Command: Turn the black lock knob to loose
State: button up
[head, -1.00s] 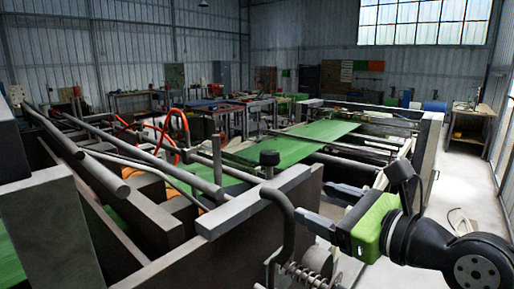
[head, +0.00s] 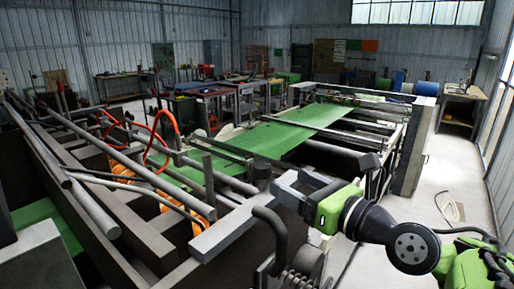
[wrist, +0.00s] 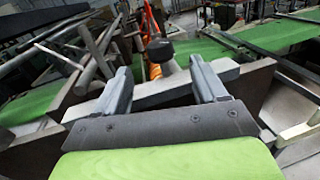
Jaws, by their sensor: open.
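The black lock knob (head: 261,170) stands on the end of the grey frame bar, just beyond my gripper (head: 287,184) in the head view. In the wrist view the knob (wrist: 160,50) shows as a dark round cap between and beyond the two fingertips of my gripper (wrist: 160,66). My gripper is open, with one finger on each side of the line to the knob. Nothing is held. A gap to the knob seems to remain, but I cannot tell its size. The knob's lower part and any marking on it are not readable.
The grey frame bar (head: 225,228) runs below the knob. A dark bent handle (head: 274,232) with a coil spring stands in front of it. Green web (head: 285,138) runs across rollers behind. Orange hoses (head: 165,140) loop at the left.

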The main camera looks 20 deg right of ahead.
aim_at(256, 163)
jog(key=p+x, duration=0.2)
jog(key=x, duration=0.9)
jog(key=shift+w+a+p, duration=0.1)
jog(key=shift+w+p, duration=0.1)
jog(key=shift+p, duration=0.1)
jog(key=c, duration=1)
